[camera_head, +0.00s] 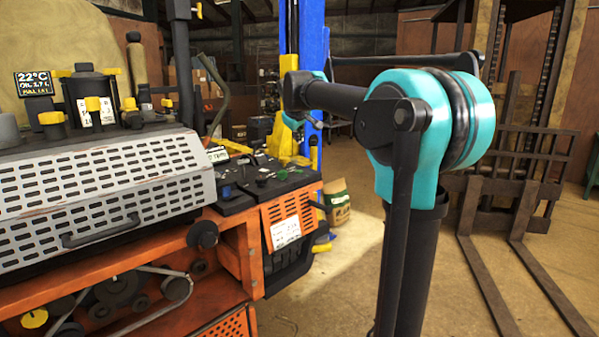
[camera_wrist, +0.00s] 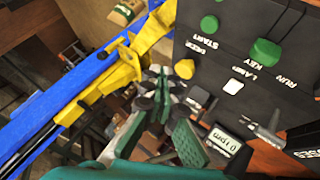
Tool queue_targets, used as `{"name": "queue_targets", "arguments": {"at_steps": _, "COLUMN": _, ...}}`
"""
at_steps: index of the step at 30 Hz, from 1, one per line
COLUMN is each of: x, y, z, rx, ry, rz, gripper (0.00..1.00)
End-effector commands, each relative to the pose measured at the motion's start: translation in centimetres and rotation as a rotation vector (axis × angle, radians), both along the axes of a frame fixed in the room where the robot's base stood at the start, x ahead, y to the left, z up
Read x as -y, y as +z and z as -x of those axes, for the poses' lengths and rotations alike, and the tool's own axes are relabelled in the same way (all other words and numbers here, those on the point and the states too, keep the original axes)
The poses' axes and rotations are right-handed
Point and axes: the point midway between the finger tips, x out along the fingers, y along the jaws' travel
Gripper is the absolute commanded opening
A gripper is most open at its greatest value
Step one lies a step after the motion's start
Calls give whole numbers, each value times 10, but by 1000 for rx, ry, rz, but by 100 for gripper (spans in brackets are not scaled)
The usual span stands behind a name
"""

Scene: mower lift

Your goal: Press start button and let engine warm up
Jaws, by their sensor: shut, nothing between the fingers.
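The black control panel (camera_wrist: 285,90) fills the upper right of the wrist view. Its white lettering includes START, beside a round green button (camera_wrist: 210,24). A small display (camera_wrist: 224,141) reads about 0 rpm. In the head view the panel (camera_head: 235,200) sits on the orange machine (camera_head: 250,240); my fingers are not clear there.
A sign (camera_head: 34,83) on the machine reads 22°C, oil 3.7 L, full. A blue and yellow lift post (camera_head: 309,60) stands behind the panel. A forklift with long forks (camera_head: 490,285) is at the right. A carton (camera_head: 337,200) lies on the floor; floor near it is open.

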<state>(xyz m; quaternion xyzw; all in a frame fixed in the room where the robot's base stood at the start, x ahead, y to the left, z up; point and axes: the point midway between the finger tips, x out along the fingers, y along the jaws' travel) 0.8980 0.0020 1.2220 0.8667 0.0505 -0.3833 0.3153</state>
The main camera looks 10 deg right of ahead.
Motion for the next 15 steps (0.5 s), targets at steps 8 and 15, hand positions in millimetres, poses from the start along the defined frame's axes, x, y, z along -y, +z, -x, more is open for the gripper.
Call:
{"name": "queue_targets", "arguments": {"at_steps": 8, "x": 0, "y": -6, "z": 0, "rx": 0, "ry": 0, "rz": 0, "gripper": 0}}
{"name": "queue_targets", "arguments": {"at_steps": 15, "x": 0, "y": -32, "z": 0, "rx": 0, "ry": -1, "rz": -1, "gripper": 0}}
